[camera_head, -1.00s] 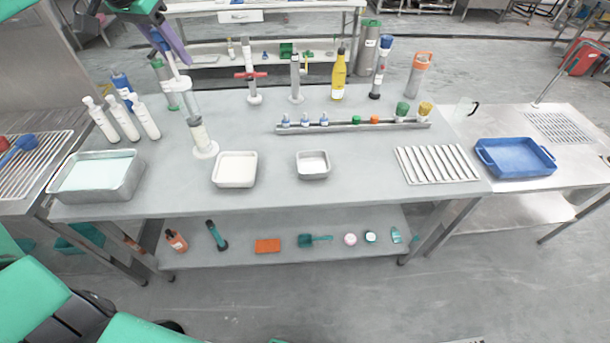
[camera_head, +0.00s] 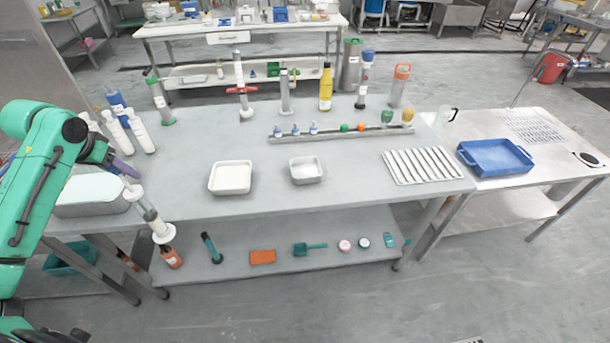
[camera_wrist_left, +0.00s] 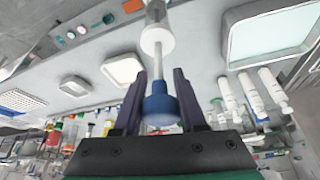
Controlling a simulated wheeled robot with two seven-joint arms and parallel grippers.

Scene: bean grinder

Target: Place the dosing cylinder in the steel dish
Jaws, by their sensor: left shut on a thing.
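The dosing cylinder (camera_head: 149,214) is a clear tube with white contents, a white round base and a thin plunger rod. It hangs tilted in my left gripper (camera_head: 124,170), over the table's front left edge in the head view. In the left wrist view, the purple fingers of my left gripper (camera_wrist_left: 160,90) are shut on its blue plunger knob (camera_wrist_left: 160,106), with the tube (camera_wrist_left: 157,38) beyond. The small steel dish (camera_head: 307,178) stands on the table, right of the white dish (camera_head: 230,190) and well right of the cylinder. My right gripper is out of view.
A steel tray (camera_head: 92,211) sits at the table's left end, partly behind my left arm. White bottles (camera_head: 141,132) stand behind it. A rack (camera_head: 343,134) with small capped items and several tall cylinders line the back. The front table strip (camera_head: 330,197) is bare.

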